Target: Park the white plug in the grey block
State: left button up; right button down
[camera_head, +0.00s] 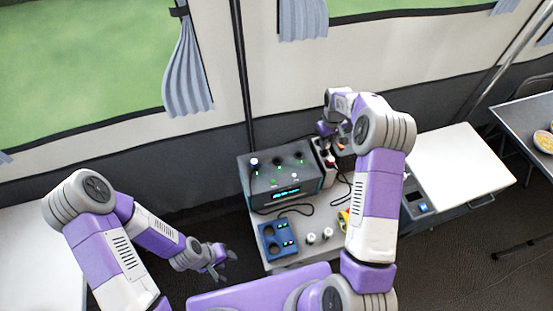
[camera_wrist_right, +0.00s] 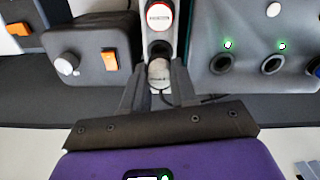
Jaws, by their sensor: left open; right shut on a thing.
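In the right wrist view a white plug (camera_wrist_right: 159,73) is between the fingertips of my right gripper (camera_wrist_right: 160,80), which is shut on it. The grey block (camera_wrist_right: 176,32) is a narrow upright strip just beyond the plug. A dark hole shows in it close to the held plug. A red-and-white plug sits further up the block. I cannot tell whether the held plug touches the block. In the head view the grey block (camera_head: 323,174) stands beside the device, and my right gripper (camera_head: 330,138) is above its far end. My left gripper (camera_head: 221,264) is open and empty.
A dark device (camera_head: 262,182) with sockets and a lit display stands left of the block. A blue socket box (camera_head: 278,238) and two small round pieces (camera_head: 319,236) are in front. A dark box with an orange switch (camera_wrist_right: 92,55) flanks the block. Black cables lie nearby.

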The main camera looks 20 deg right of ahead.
jog(key=shift+f+b, duration=1.05)
jog(key=shift+f, duration=0.5)
dwell(1.2)
jog(key=c, duration=0.6)
grip_release()
jog(key=shift+o, duration=0.2)
jog(key=shift+r+p, duration=2.25)
jog(key=shift+r, duration=1.3)
jog(key=shift+f, duration=0.1)
